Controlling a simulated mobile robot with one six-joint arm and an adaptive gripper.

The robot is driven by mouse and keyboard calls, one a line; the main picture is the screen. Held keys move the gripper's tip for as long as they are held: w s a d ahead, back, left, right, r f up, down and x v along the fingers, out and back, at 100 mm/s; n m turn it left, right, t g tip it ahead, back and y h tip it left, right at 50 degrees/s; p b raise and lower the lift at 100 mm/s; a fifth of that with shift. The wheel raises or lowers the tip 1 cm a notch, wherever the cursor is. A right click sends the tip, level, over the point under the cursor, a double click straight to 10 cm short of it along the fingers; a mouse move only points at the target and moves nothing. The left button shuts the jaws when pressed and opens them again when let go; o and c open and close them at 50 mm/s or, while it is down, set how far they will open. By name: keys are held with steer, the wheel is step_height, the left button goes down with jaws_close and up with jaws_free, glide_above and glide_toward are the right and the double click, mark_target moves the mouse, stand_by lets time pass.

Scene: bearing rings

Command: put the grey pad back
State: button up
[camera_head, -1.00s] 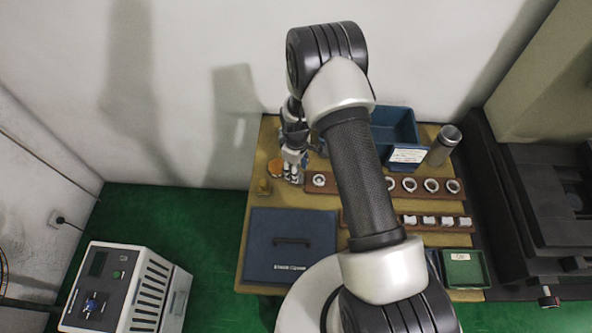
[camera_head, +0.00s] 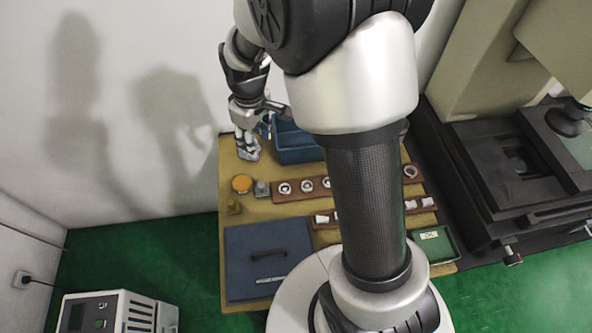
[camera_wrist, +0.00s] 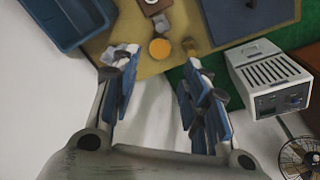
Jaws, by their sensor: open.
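A small grey block (camera_head: 262,188), which looks like the grey pad, stands on the table between the orange disc (camera_head: 242,184) and the left end of the ring rack. It also shows in the wrist view (camera_wrist: 162,23). I cannot tell whether it rests directly on the tabletop. My gripper (camera_head: 248,154) is open, above the table's back edge, behind and apart from the grey block. In the wrist view my gripper (camera_wrist: 158,66) has its fingers wide apart with nothing held between them.
A brown rack (camera_head: 296,190) holds several rings. A blue bin (camera_head: 296,148) stands right of my gripper. A brass-coloured block (camera_head: 233,206) sits in front of the orange disc. A blue lidded case (camera_head: 290,250) and a green tray (camera_head: 440,240) lie nearer. My arm hides the table's middle.

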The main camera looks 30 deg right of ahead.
steer(key=s+r+m+t, duration=0.2)
steer(key=s+r+m, duration=0.1)
steer(key=s+r, duration=0.95)
steer(key=s+r+m+t, duration=0.1)
steer(key=s+r+m, duration=0.2)
steer(key=s, duration=0.9)
steer(key=shift+r, duration=0.75)
steer(key=shift+w, duration=0.1)
